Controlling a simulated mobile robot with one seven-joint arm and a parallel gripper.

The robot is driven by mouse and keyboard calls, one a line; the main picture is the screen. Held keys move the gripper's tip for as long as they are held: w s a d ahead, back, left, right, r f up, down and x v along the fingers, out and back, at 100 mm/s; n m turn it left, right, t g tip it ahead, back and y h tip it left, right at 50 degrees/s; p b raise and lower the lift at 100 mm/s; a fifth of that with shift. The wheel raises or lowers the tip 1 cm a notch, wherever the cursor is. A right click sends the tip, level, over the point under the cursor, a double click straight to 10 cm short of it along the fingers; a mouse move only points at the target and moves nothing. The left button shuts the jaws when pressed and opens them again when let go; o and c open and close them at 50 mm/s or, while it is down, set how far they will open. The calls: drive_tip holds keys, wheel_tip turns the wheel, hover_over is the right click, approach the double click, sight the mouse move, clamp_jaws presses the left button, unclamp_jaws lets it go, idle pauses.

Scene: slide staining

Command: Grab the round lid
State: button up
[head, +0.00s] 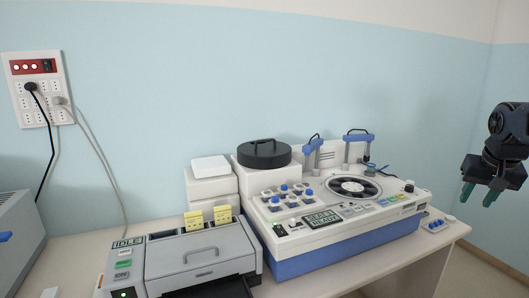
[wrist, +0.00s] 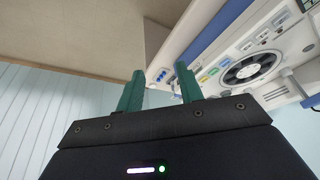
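The round lid (head: 264,153) is black with a handle across its top. In the head view it lies on a white block (head: 264,177) behind the left part of the staining machine. My gripper (head: 478,193) is at the far right of the head view, off past the table's right end and well away from the lid. In the wrist view its two green fingers (wrist: 158,88) stand apart with nothing between them. The lid does not show in the wrist view.
The white and blue machine (head: 345,238) has a round rotor opening (head: 353,188), knobs and blue-topped posts (head: 357,148). It also shows in the wrist view (wrist: 225,50). A grey device (head: 200,258) with yellow racks stands at left. White boxes (head: 210,183) stand beside the lid.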

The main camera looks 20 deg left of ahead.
drive_tip(key=w+a+r+m, duration=0.2)
drive_tip(key=w+a+r, duration=0.4)
drive_tip(key=w+a, duration=0.4)
drive_tip(key=w+a+r+m, duration=0.1)
drive_tip(key=w+a+r, duration=0.6)
drive_tip(key=w+a, duration=0.3)
drive_tip(key=m+t+h, duration=0.2)
drive_tip(key=m, duration=0.4)
hover_over(264, 148)
drive_tip(key=s+a, duration=0.2)
drive_tip(key=s, duration=0.3)
wheel_tip(264, 148, down, 3)
drive_tip(key=x, duration=1)
drive_tip(key=shift+s+d+f, duration=0.2)
drive_tip(key=shift+s+f, duration=0.1)
drive_tip(key=shift+c, duration=0.5)
clamp_jaws()
